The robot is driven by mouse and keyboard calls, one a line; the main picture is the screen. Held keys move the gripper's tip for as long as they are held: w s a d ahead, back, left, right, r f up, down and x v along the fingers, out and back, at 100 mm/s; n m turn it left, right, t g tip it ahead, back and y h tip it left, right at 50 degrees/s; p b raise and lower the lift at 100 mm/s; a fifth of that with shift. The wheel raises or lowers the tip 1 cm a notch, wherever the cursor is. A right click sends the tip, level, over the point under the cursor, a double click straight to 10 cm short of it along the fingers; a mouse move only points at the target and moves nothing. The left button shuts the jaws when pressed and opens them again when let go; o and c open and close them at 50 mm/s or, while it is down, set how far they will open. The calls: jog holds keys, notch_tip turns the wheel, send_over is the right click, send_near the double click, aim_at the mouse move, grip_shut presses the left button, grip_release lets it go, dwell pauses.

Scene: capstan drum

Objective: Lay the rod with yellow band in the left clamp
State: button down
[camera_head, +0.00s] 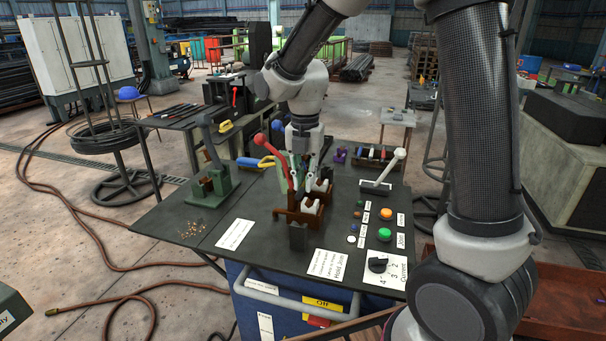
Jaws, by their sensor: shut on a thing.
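My gripper (313,168) points down over the brown fixture (299,215) at the middle of the dark table. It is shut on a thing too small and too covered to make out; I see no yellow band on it. The fixture has pale clamp blocks (310,206) and a red-knobbed lever (284,160) standing tilted at its left. Which part is the left clamp is unclear at this size. The contact between my gripper and the fixture is hidden.
A green stand (211,187) with a grey lever is at the table's left. A white-handled lever (384,176), buttons (385,234) and a black dial (377,264) are on the right. A rack with coloured pieces (371,154) stands behind.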

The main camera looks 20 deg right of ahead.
jog(key=shift+f, duration=4.1)
jog(key=c, duration=1.4)
grip_release()
jog(key=shift+o, duration=0.2)
jog(key=shift+r, duration=0.1)
notch_tip(320, 180, up, 12)
